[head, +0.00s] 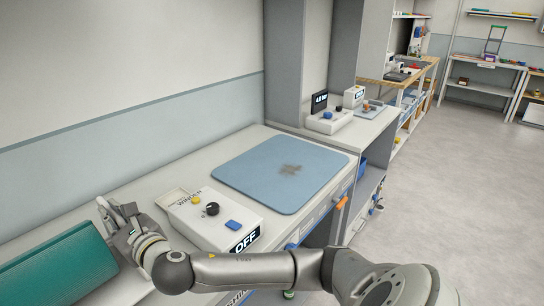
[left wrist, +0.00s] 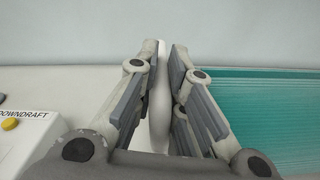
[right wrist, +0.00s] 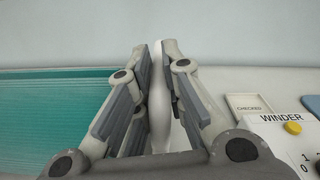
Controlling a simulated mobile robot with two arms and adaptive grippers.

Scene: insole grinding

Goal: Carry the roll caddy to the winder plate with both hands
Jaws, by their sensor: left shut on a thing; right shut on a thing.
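The teal ribbed body, which I take to be the roll caddy (head: 62,268), is at the lower left of the head view, partly cut off by the frame. It also shows on the right of the left wrist view (left wrist: 272,115) and on the left of the right wrist view (right wrist: 50,110). My right gripper (head: 122,215) is at its right end, shut on a white upright handle (right wrist: 161,110). My left gripper (left wrist: 168,60) is shut on a similar white handle (left wrist: 160,105); it is outside the head view. A blue plate (head: 240,165) with a dark smudge lies further right; whether it is the winder plate is unclear.
A white winder control box (head: 205,225) with knobs and an OFF display stands between my right gripper and the blue plate. A CHECKED tray (right wrist: 250,103) is beside it. A downdraft box (left wrist: 25,130) is left of my left gripper. A grey column (head: 283,70) rises behind the bench.

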